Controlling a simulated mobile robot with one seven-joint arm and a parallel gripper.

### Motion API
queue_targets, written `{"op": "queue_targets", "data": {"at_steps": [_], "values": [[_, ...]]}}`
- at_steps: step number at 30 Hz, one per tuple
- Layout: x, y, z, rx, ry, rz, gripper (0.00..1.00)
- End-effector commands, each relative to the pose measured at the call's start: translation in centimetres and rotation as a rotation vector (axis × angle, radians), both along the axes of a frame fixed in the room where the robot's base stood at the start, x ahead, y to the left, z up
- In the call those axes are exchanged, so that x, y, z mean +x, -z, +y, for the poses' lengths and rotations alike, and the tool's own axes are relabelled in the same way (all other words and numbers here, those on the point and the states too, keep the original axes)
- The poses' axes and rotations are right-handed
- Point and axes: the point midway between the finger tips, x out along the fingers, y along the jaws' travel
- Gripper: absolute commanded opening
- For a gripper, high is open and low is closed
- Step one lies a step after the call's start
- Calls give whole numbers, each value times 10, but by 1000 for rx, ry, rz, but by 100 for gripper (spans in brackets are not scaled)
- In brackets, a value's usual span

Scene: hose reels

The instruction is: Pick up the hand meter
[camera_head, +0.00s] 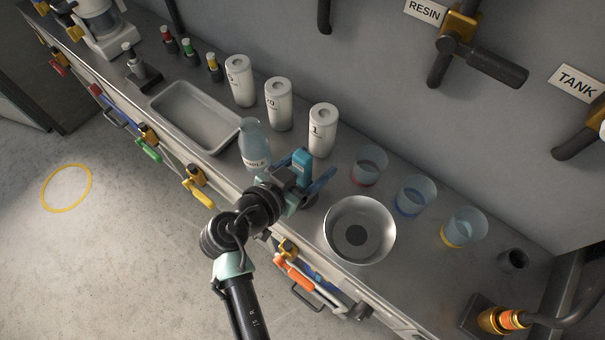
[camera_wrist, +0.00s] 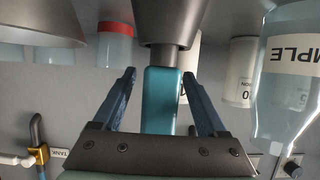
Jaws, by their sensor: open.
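The hand meter looks to be the upright teal-blue block (camera_head: 302,165) on the bench, beside the clear sample bottle. My gripper (camera_head: 308,181) is at the meter, with its blue fingers spread. In the wrist view the teal body (camera_wrist: 160,105) stands between my two open fingers (camera_wrist: 158,74), with a visible gap on each side. A dark grey round part (camera_wrist: 165,22) adjoins the end of the meter at the top of that view. The meter's lower part is partly hidden by my gripper in the head view.
The sample bottle (camera_head: 254,146) stands close to the left of my gripper. White canisters (camera_head: 322,130) stand behind. A steel bowl (camera_head: 340,250) and clear cups with coloured bases (camera_head: 414,197) are to the right. A shallow tray (camera_head: 190,135) lies left; valves line the wall.

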Motion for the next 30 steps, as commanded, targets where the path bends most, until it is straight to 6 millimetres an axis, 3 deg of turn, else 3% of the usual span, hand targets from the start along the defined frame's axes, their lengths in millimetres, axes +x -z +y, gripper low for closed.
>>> {"op": "queue_targets", "data": {"at_steps": [6,19,30], "values": [[1,0,0,1,0,-1,75],[0,0,0,0,0,0,0],[1,-4,0,0,-1,-2,0]]}}
